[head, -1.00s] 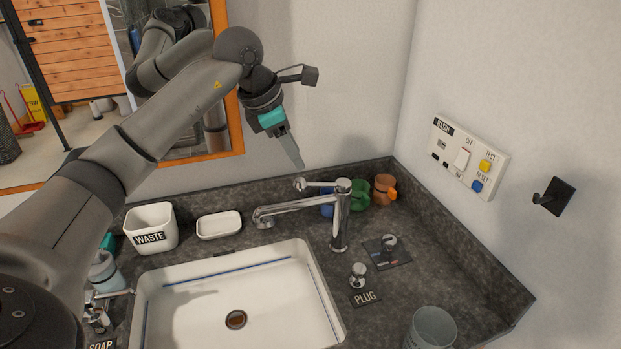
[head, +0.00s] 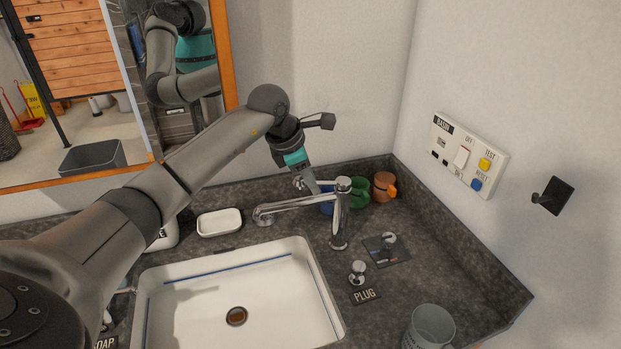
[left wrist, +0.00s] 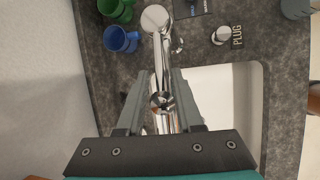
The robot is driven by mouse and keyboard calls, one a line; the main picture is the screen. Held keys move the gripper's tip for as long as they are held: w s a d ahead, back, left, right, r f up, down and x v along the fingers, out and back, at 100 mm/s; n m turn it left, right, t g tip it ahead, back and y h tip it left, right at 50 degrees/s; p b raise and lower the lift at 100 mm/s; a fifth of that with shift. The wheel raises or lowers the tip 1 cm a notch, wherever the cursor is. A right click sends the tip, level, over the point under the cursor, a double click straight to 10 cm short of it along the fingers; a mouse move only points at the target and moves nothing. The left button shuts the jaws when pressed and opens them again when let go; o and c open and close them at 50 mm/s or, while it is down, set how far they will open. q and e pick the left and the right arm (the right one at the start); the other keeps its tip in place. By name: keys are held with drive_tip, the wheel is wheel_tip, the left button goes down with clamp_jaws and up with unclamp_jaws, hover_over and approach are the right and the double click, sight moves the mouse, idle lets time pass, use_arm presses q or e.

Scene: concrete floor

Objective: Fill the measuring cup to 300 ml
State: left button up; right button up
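The grey see-through measuring cup (head: 430,328) stands upright on the counter at the lower right of the head view; part of it shows at the top right of the left wrist view (left wrist: 297,9). The chrome tap (head: 340,225) stands behind the basin (head: 290,262), its spout over the basin's back edge. I see no water flowing. My left gripper (head: 318,192) points down behind the tap's top lever. In the left wrist view its fingers (left wrist: 164,74) are apart, with chrome tap parts (left wrist: 158,55) showing between them. I cannot tell whether they touch.
Blue (head: 327,204), green (head: 358,193) and orange (head: 384,187) mugs stand close behind the tap. A plug knob (head: 357,272) and a small control plate (head: 387,250) are right of the basin. A soap dish (head: 219,222) is at the left. A switch panel (head: 468,156) is on the right wall.

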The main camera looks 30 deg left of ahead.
use_arm(q)
clamp_jaws()
idle(1.2)
